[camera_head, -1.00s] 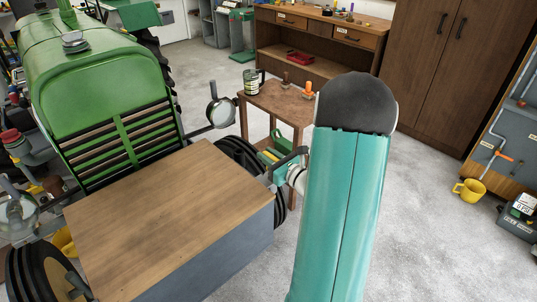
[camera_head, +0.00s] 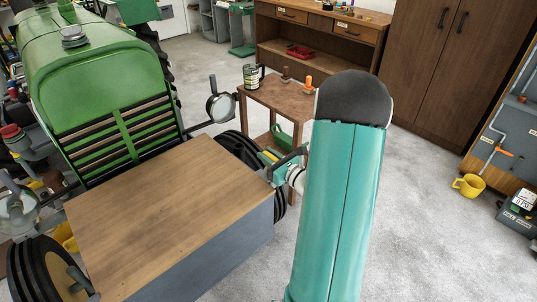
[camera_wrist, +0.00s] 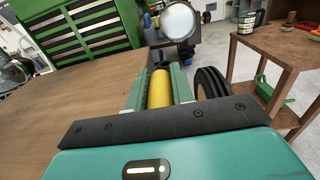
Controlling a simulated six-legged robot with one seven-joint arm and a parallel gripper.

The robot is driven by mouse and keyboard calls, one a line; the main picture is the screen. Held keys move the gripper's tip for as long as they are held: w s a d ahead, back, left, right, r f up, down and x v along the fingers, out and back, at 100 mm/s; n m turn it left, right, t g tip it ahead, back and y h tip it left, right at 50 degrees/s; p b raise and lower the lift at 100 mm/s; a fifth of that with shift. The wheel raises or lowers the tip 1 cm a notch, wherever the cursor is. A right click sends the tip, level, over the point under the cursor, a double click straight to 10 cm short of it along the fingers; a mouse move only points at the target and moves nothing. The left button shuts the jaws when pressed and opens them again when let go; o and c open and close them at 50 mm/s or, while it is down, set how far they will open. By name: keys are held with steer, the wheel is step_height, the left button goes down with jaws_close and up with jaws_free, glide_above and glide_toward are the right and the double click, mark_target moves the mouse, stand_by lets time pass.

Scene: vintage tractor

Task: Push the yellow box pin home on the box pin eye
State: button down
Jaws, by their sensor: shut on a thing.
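The yellow box pin (camera_wrist: 160,88) lies between the two green fingers of my gripper (camera_wrist: 158,84) in the wrist view. My gripper is shut on it, and the pin points away from the wrist. In the head view my gripper (camera_head: 272,164) is at the right edge of the wood-topped box (camera_head: 160,205), beside the tractor's front wheel. A little of the yellow pin (camera_head: 269,156) shows there. I cannot make out the box pin eye in either view, so I cannot tell how the pin's far end sits to it.
The green tractor (camera_head: 95,80) stands behind the box. A round lamp (camera_head: 221,106) sits just beyond my gripper, and a black tyre (camera_wrist: 211,83) is close on its right. A small wooden table (camera_head: 275,95) with a tin and bottles stands behind. Open floor (camera_head: 425,200) lies to the right.

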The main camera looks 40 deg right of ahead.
steer(key=shift+f, duration=0.3)
steer(key=c, duration=1.1)
jaws_free()
steer(key=shift+f, duration=0.1)
steer(key=s, duration=1.3)
steer(key=shift+s+d, duration=0.2)
steer(key=shift+s, duration=0.2)
